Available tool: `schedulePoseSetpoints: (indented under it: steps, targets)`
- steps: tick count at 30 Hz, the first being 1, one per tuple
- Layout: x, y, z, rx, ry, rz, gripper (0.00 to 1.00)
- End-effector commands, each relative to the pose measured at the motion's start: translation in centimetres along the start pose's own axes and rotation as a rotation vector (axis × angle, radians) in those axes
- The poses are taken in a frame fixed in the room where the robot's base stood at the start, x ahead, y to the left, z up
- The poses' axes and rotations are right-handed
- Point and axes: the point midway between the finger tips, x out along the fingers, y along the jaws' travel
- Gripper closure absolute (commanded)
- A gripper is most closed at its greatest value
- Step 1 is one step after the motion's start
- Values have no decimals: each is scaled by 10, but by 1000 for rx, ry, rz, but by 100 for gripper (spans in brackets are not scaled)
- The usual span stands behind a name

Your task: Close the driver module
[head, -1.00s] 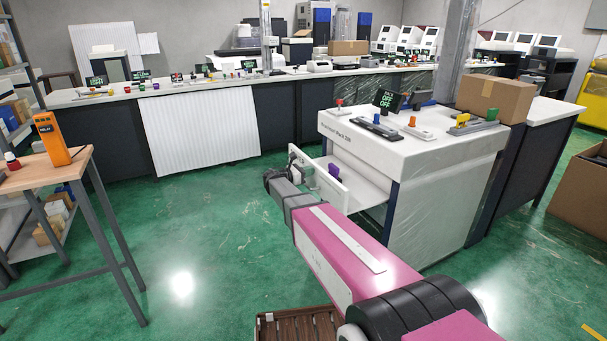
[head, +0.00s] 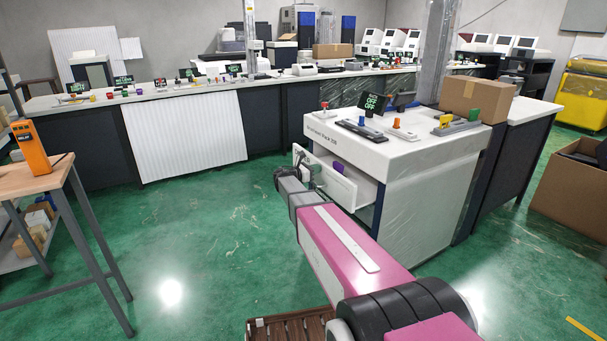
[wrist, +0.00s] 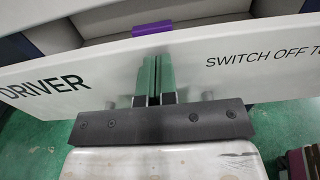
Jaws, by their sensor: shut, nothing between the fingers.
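The driver module (head: 345,187) is a white drawer standing part way out of the front of the white machine cabinet (head: 425,205). In the wrist view its front panel (wrist: 225,55) carries the words "DRIVER" and "SWITCH OFF". A purple piece (wrist: 152,28) shows at the panel's top edge, and a purple thing (head: 338,166) shows inside the drawer in the head view. My gripper (wrist: 155,62) is shut and empty, with its green fingers against or just in front of the panel; I cannot tell if they touch.
The cabinet top holds coloured switches, a display reading "OFF" (head: 372,103) and a cardboard box (head: 478,100). A wooden-topped table (head: 40,175) with an orange device (head: 31,147) stands at the left. A slatted brown pallet (head: 290,326) lies low in front. Green floor is clear between.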

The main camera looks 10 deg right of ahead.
Motion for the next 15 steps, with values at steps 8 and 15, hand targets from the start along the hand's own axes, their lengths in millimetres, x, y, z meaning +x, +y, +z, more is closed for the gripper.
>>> schedulePoseSetpoints:
  steps: [8, 15]
  targets:
    - [75, 1, 0, 0, 0, -2, 100]
    - [119, 1, 0, 0, 0, -1, 100]
